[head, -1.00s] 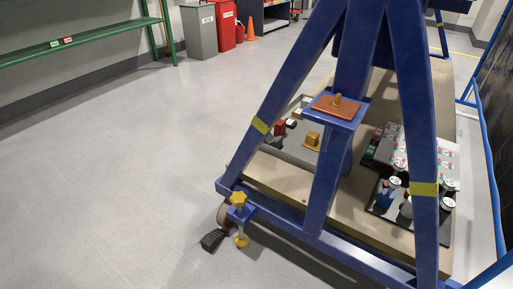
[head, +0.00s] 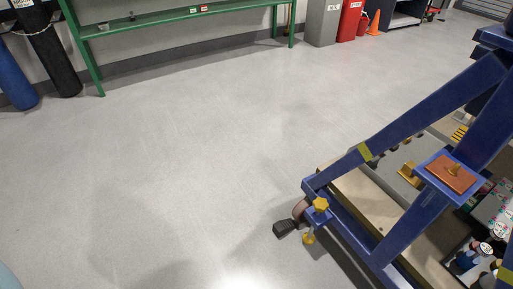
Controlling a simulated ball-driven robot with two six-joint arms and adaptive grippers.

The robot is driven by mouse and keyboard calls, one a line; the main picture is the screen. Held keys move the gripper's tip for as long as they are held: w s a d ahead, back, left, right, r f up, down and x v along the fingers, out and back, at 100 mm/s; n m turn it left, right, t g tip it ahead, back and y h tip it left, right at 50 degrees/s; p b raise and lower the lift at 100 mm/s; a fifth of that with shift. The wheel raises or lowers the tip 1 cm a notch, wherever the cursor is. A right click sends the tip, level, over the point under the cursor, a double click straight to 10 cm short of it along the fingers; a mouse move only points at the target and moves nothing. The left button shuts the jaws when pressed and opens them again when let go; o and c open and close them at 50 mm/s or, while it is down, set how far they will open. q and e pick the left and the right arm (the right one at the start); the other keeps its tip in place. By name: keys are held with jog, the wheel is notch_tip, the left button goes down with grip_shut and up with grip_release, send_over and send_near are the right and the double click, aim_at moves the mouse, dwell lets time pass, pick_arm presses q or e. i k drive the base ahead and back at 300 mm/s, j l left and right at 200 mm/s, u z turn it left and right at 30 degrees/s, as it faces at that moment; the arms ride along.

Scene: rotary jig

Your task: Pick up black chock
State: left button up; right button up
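The black chock (head: 285,228) is a small dark wedge on the grey floor. It lies beside the caster wheel (head: 300,209) at the near left corner of the blue jig frame (head: 348,238), and I cannot tell whether it touches the wheel. A yellow-knobbed foot (head: 320,205) stands just to its right. Neither of my grippers shows in the head view.
Open floor (head: 150,170) fills the left and middle. A green bench (head: 180,22) stands along the back wall, with blue and black cylinders (head: 50,50) at far left. Grey (head: 322,20) and red (head: 351,18) bins and an orange cone (head: 375,22) stand behind.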

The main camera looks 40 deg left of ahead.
aim_at(281, 228)
jog(key=u, duration=0.8)
jog(key=i+j+z, duration=0.15)
jog(key=i+j, duration=0.2)
jog(key=i+j+z, duration=0.15)
jog(key=i+j, duration=0.15)
jog(key=i+j+z, duration=0.1)
jog(key=i+j, duration=0.2)
jog(key=j, duration=0.25)
